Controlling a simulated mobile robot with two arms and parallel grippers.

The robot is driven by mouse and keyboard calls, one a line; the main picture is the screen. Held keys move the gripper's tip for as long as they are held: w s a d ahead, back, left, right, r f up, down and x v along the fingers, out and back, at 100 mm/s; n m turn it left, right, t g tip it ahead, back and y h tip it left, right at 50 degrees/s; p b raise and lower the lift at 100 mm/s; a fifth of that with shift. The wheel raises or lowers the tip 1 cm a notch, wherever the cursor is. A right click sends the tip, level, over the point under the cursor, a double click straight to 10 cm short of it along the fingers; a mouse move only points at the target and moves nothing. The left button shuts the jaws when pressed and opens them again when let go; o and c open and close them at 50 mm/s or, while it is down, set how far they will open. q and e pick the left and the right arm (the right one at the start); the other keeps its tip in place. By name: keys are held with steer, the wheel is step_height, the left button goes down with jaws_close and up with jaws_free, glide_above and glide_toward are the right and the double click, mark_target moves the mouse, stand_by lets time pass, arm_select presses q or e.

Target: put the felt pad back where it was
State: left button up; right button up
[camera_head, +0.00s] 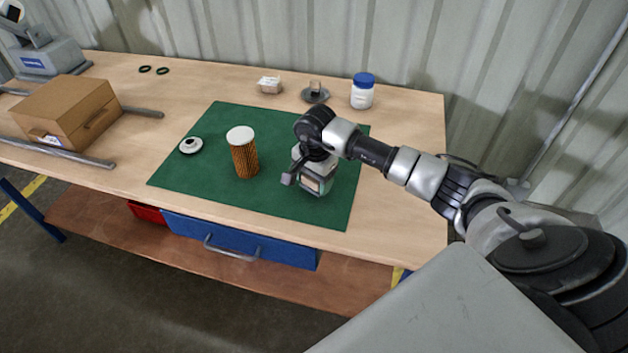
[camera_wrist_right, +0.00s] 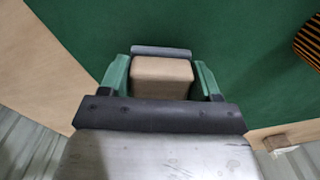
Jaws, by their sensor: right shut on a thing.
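My right gripper (camera_head: 314,182) is low over the right part of the green mat (camera_head: 215,130). In the right wrist view, the green fingers (camera_wrist_right: 162,82) are shut on a tan block-shaped piece (camera_wrist_right: 162,70), which appears to be the felt pad. A dark grey strip lies along its far side. Whether the pad touches the mat I cannot tell. A pleated orange-brown filter cartridge (camera_head: 244,160) with a white top stands upright on the mat, left of the gripper and apart from it. My left gripper is not in view.
A white disc with a dark centre (camera_head: 191,145) lies at the mat's left. A cardboard box (camera_head: 70,110) stands far left.

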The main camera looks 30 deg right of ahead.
steer(key=shift+f, duration=0.8)
steer(key=o, duration=0.9)
steer(key=shift+r, duration=0.35)
step_height(320, 180, up, 12)
steer(key=shift+s+d+f+b, duration=0.1)
steer(key=shift+s+f+b, duration=0.05)
steer(key=shift+b, duration=0.7)
